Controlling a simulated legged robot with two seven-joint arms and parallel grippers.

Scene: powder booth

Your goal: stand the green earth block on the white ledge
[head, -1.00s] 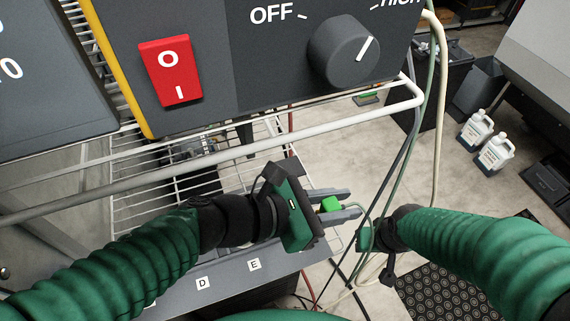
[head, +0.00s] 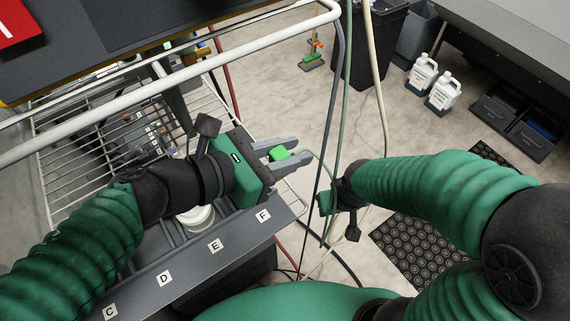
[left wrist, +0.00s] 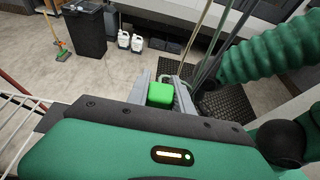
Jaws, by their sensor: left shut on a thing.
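A small bright green block (head: 279,155) sits between the two grey fingers of my left gripper (head: 300,148), which is shut on it. In the left wrist view the block (left wrist: 160,94) shows between the fingers, just past the palm. The gripper holds it in the air beside the right end of the lettered grey shelf. My right gripper (head: 327,201) is right of the left one, near the hanging cables. Its fingers cannot be made out. I cannot pick out a white ledge with certainty in these views.
A white wire rack (head: 75,179) lies left, behind my left arm. A grey shelf edge (head: 190,261) carries letters C to F. Hoses and cables (head: 344,120) hang by my right gripper. White jugs (head: 443,91), a dark bin (head: 370,45) and a dotted mat (head: 412,247) are on the floor.

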